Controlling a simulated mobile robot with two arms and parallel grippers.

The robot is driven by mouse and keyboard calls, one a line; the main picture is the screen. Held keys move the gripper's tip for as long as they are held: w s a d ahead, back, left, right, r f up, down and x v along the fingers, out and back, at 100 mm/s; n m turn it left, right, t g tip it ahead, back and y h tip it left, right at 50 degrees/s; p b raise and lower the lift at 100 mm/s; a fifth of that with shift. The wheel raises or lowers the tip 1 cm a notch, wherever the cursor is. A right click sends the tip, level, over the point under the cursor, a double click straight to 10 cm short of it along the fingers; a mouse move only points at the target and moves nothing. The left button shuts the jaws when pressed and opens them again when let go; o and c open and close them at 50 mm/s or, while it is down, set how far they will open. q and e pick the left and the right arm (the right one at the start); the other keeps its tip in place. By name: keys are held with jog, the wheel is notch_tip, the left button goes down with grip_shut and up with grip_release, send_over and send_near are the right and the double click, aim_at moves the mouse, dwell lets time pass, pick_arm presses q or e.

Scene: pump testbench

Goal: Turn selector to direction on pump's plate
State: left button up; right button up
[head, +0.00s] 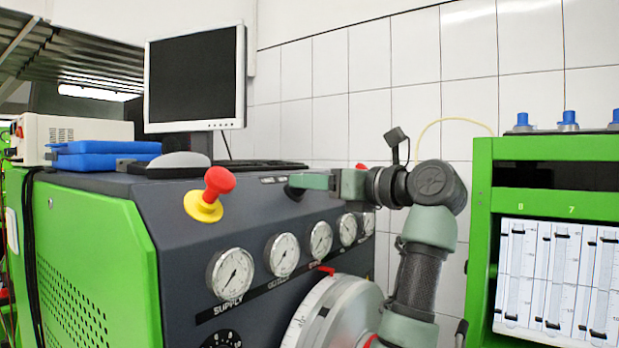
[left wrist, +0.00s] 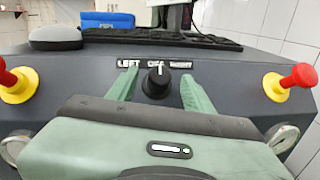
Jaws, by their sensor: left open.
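The selector (left wrist: 157,83) is a black round knob on the dark sloped panel in the left wrist view. The labels LEFT, OFF and RIGHT (left wrist: 181,65) stand above it, and its white mark points up towards OFF. My left gripper (left wrist: 158,79) is open, with one green finger on each side of the knob. Contact between fingers and knob cannot be told. I cannot make out a plate with a direction on the pump. My right gripper is not in view.
A red and yellow stop button (head: 208,195) sticks out left of the gripper; another (left wrist: 287,82) is at right in the wrist view. Gauges (head: 231,272) and a large graduated disc (head: 318,312) lie below. A keyboard (left wrist: 160,38) and monitor (head: 196,80) stand on top.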

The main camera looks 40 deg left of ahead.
pick_arm(q)
jog(key=shift+a, duration=0.7)
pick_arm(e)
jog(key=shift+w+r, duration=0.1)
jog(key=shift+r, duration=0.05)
pick_arm(q)
jog(key=c, duration=0.9)
grip_shut()
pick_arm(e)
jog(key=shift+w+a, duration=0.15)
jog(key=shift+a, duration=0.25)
